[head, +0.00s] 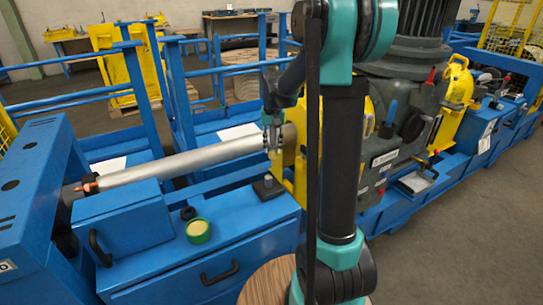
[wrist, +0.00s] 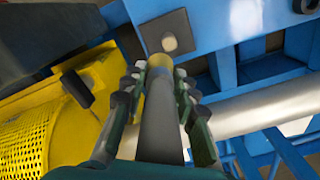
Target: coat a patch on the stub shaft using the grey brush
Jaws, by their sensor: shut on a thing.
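My gripper (head: 272,128) is shut on the grey brush, fingers pointing down. In the wrist view the brush's grey handle (wrist: 160,130) runs between the two fingers, with a yellow band near its far end. What appears to be the stub shaft (head: 268,180) is a short, pale-topped post on a dark square plate on the blue bench. It also shows in the wrist view, its round top (wrist: 169,43) just beyond the brush end. In the head view the brush is above the post, apparently apart from it. The brush tip is hard to make out.
A green tin with yellow contents (head: 198,230) and a small black ring (head: 188,213) sit on the blue bench. A long silver shaft (head: 190,160) runs behind the post. Yellow and dark machinery (head: 405,110) stands close on the right.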

